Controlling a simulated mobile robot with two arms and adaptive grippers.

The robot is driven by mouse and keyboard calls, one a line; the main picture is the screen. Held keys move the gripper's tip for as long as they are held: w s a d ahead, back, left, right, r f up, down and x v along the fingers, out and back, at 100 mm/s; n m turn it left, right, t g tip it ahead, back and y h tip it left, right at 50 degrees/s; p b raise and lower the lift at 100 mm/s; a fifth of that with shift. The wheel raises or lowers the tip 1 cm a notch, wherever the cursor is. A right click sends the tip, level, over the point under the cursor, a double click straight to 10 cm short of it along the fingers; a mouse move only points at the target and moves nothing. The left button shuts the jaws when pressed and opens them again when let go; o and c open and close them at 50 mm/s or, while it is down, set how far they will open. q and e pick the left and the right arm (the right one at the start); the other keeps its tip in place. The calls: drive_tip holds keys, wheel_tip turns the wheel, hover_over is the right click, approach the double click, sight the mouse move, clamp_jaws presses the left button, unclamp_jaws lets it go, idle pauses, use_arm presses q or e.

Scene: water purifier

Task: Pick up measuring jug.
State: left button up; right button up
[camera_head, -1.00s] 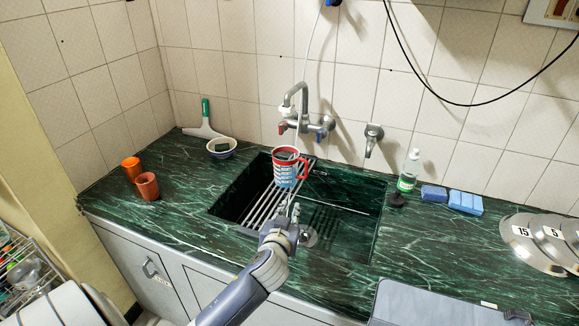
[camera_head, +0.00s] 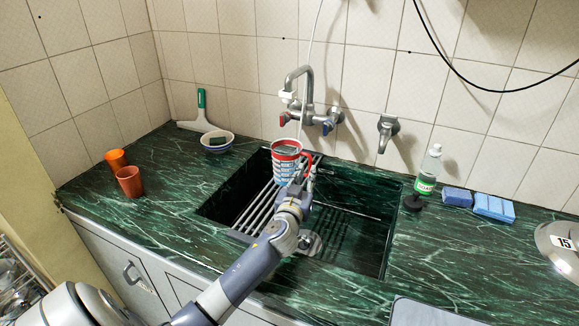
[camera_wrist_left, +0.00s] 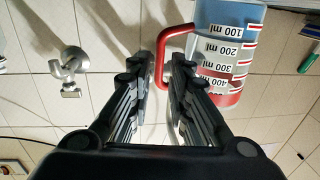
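The measuring jug (camera_head: 287,163) is clear with a red rim, a red handle and printed marks. It stands upright on the rack bars in the dark green sink. In the left wrist view the jug (camera_wrist_left: 228,48) appears upside down, its handle reaching in front of the gap between the fingertips. My left gripper (camera_head: 302,180) is at the jug's near right side, by the handle. In the wrist view its fingers (camera_wrist_left: 160,72) are apart, with a gap between them. Whether they touch the handle is not clear. My right gripper is not in view.
A mixer tap (camera_head: 308,100) is behind the jug and a smaller tap (camera_head: 387,130) to its right. A bottle (camera_head: 428,172) and blue sponges (camera_head: 492,207) stand right of the sink. Orange cups (camera_head: 129,182) and a bowl (camera_head: 218,141) are left. The front counter is largely clear.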

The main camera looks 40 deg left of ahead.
use_arm(q)
drive_tip(key=shift+f+x, duration=0.15)
drive_tip(key=shift+x, duration=0.8)
drive_tip(key=shift+f+x, duration=0.2)
drive_tip(key=shift+x, duration=0.75)
drive_tip(key=shift+f+x, duration=0.15)
drive_tip(key=shift+x, duration=0.75)
drive_tip(key=shift+r, duration=0.1)
clamp_jaws()
